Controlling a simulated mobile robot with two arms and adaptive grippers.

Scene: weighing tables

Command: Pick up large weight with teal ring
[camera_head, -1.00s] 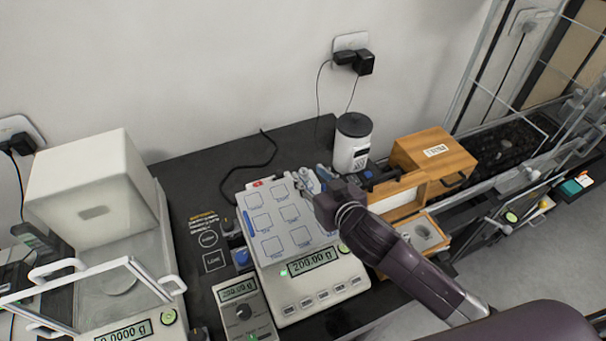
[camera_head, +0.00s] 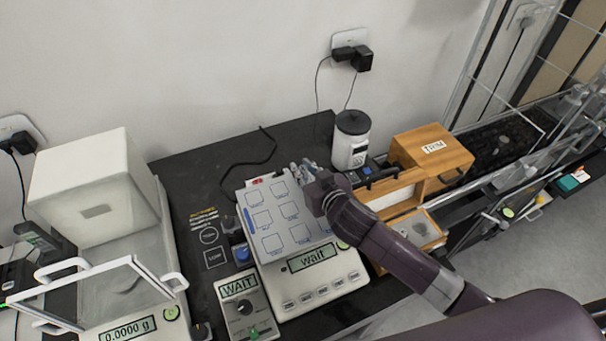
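My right gripper (camera_head: 305,171) reaches in from the lower right, at the far right corner of the balance pan (camera_head: 255,245). Its fingers are small and partly hidden by its own wrist, so I cannot tell whether they are open or shut. I cannot clearly make out a large weight with a teal ring; it may be hidden by the gripper. The pan carries a pale sheet with marked squares. My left gripper is not in view.
A white jar with dark lid (camera_head: 352,140) stands behind the gripper. A wooden box (camera_head: 434,152) and an open wooden case (camera_head: 400,192) stand right of it. A glass-doored balance (camera_head: 92,190) is at left. A small meter (camera_head: 242,305) sits in front.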

